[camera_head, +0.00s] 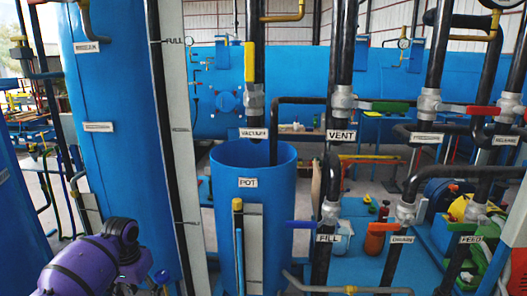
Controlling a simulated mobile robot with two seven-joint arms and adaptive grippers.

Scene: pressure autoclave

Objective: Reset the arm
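Purple links of my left arm show at the bottom left, in front of the tall blue tank (110,130). Small dark parts show beside the links at the bottom edge, too unclear to identify; I make out no gripper fingers. My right arm and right gripper are out of view. The blue open-topped cylinder labelled POT (262,200) stands upright in the middle, apart from the purple links.
Labels include VACUUM, VENT, FILL and FEED. A horizontal blue tank (290,80) lies behind. Pipes crowd the right side.

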